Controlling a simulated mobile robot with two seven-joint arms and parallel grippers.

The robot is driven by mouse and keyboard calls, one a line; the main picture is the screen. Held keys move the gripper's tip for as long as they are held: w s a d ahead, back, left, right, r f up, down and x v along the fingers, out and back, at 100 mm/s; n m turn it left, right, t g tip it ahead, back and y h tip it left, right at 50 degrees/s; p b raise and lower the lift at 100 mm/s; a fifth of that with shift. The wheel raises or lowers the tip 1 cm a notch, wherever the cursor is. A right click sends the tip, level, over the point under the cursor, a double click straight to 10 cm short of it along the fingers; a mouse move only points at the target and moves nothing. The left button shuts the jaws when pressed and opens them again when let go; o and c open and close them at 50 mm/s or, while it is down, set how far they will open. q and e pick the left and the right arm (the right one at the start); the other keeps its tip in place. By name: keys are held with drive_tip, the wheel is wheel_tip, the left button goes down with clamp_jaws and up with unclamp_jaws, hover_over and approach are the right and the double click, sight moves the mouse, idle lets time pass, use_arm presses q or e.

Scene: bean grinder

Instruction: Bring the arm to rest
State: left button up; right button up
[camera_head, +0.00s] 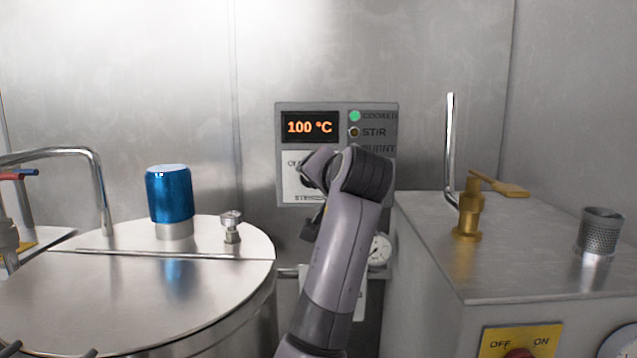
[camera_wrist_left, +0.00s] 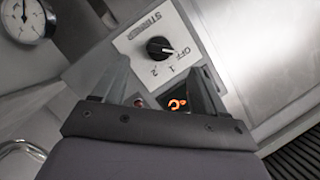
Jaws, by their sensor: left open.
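My left arm (camera_head: 338,245) rises from the bottom middle of the head view, its wrist in front of the control panel. My left gripper (camera_wrist_left: 162,85) is open in the left wrist view, with nothing seen between its fingers. The black stirrer knob (camera_wrist_left: 159,48) shows beyond the fingertips, on a white plate marked OFF, 1 and 2; contact is not visible. In the head view the wrist largely hides the knob and the gripper's fingers. The control panel (camera_head: 338,107) reads 100 °C. Its green COOKED light (camera_head: 355,116) is lit.
A round metal vat lid (camera_head: 110,300) with a blue cap (camera_head: 169,194) stands at left. A metal box (camera_head: 520,245) with a brass fitting (camera_head: 468,210) and a perforated cup (camera_head: 600,230) stands at right. A gauge (camera_head: 380,250) sits beside my forearm. Space above the panel is clear.

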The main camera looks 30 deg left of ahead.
idle(0.3)
use_arm(q)
drive_tip(key=s+d+f+m+g+h, duration=0.1)
drive_tip(key=s+f+h, duration=0.35)
drive_tip(key=f, duration=1.05)
drive_tip(key=s+d+f+m+g+h, duration=0.15)
drive_tip(key=s+f, duration=0.55)
drive_tip(key=f, duration=0.8)
drive_tip(key=s+d+f+g+h, duration=0.1)
drive_tip(key=s+d+f+h, duration=0.2)
drive_tip(key=s, duration=0.5)
drive_tip(key=s+d+f+g+h, duration=0.1)
drive_tip(key=s+d+f, duration=0.1)
drive_tip(key=s+f, duration=0.45)
drive_tip(key=s+d+f+g+h, duration=0.1)
drive_tip(key=s+d+f+g, duration=0.15)
drive_tip(key=s, duration=0.75)
drive_tip(key=w+d+f+t+h, duration=0.2)
drive_tip(key=w+f+t, duration=0.4)
drive_tip(key=f, duration=0.3)
drive_tip(key=shift+w+d+t, duration=0.35)
drive_tip(key=shift+d+t, duration=0.3)
drive_tip(key=shift+t, duration=0.05)
drive_tip(key=shift+f, duration=0.1)
